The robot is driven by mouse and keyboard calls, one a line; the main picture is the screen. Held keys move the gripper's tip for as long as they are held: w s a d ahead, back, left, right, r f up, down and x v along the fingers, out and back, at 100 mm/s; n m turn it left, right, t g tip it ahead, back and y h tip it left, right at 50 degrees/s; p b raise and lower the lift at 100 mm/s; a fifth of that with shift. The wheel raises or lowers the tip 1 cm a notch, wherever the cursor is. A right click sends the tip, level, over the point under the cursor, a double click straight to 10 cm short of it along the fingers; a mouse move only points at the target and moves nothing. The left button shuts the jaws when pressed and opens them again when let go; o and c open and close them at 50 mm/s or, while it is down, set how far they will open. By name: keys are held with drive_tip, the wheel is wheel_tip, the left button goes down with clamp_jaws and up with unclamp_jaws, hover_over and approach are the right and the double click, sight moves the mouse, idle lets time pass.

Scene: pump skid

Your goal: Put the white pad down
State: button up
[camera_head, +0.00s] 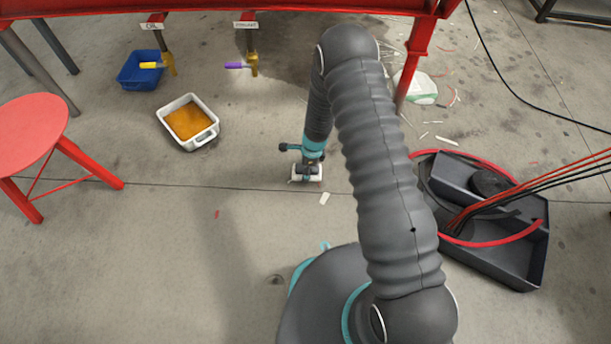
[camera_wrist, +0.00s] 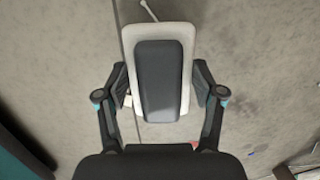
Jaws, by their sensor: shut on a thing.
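The white pad (camera_head: 306,180) is below my gripper (camera_head: 307,170), close to the grey floor in the middle of the head view. In the wrist view the pad (camera_wrist: 160,23) has a white rim around a raised dark grey block (camera_wrist: 157,75). The fingers of my gripper (camera_wrist: 160,80) are closed in on both sides of it and hold it. The pad lies over bare concrete. I cannot tell whether its underside touches the floor.
A red stool (camera_head: 32,133) is at far left. A dark open box with hoses (camera_head: 500,225) is at right. Floor left of my gripper is clear.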

drive_tip(key=shift+f+b, duration=0.5)
drive_tip(key=shift+f, duration=1.5)
drive_tip(key=shift+f, duration=0.2)
drive_tip(key=o, duration=1)
drive_tip(key=shift+r, duration=0.1)
drive_tip(key=r+p, duration=0.1)
drive_tip(key=r, duration=0.3)
drive_tip(key=d+r, duration=0.1)
drive_tip(key=r, duration=0.3)
drive_tip(key=r+p, duration=0.1)
drive_tip(key=r, duration=0.3)
drive_tip(key=shift+d+r+p, duration=0.15)
drive_tip(key=shift+d+p, duration=0.2)
drive_tip(key=shift+d, duration=0.05)
